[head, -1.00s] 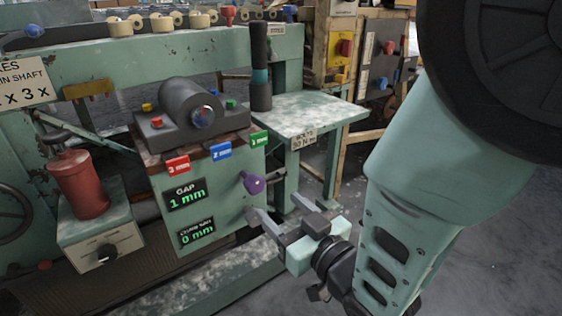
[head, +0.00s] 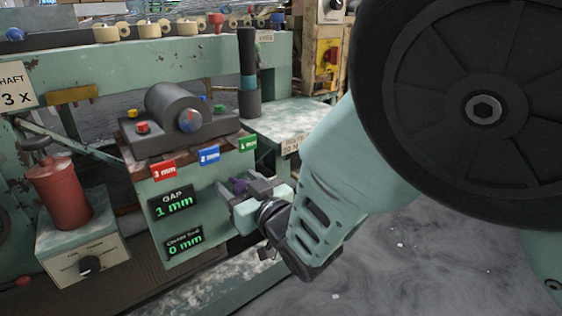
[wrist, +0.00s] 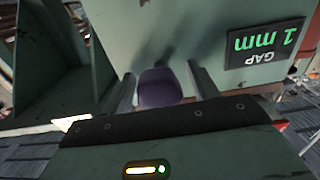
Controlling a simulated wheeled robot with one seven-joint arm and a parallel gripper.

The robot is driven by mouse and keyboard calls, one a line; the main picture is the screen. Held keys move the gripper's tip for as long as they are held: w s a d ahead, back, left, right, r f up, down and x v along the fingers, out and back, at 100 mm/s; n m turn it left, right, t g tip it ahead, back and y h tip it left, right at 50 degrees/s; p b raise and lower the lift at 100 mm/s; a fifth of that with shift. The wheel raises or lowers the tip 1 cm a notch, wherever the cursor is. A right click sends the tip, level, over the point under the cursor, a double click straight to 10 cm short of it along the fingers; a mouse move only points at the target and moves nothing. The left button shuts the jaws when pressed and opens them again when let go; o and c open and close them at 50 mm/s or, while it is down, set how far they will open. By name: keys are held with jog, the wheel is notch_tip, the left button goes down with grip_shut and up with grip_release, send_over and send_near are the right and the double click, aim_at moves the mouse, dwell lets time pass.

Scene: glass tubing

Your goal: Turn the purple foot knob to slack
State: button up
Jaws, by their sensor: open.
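The purple foot knob (head: 239,186) sits on the front face of the green machine box, partly hidden by my gripper in the head view. In the wrist view the purple knob (wrist: 160,87) shows between my two open fingers. My gripper (wrist: 163,85) is open, with one finger on each side of the knob and gaps visible on both sides. In the head view my gripper (head: 247,190) is at the box face, level with the gap display (head: 174,203), which reads 1 mm. A lower display (head: 184,243) reads 0 mm.
Red (head: 163,170), blue (head: 209,155) and green (head: 248,143) mm tags line the box's top edge. A dial (head: 190,119) sits on the dark block above. A red canister (head: 61,193) stands at left. Open floor (head: 420,270) lies at right.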

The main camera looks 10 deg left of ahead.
jog(key=c, duration=0.9)
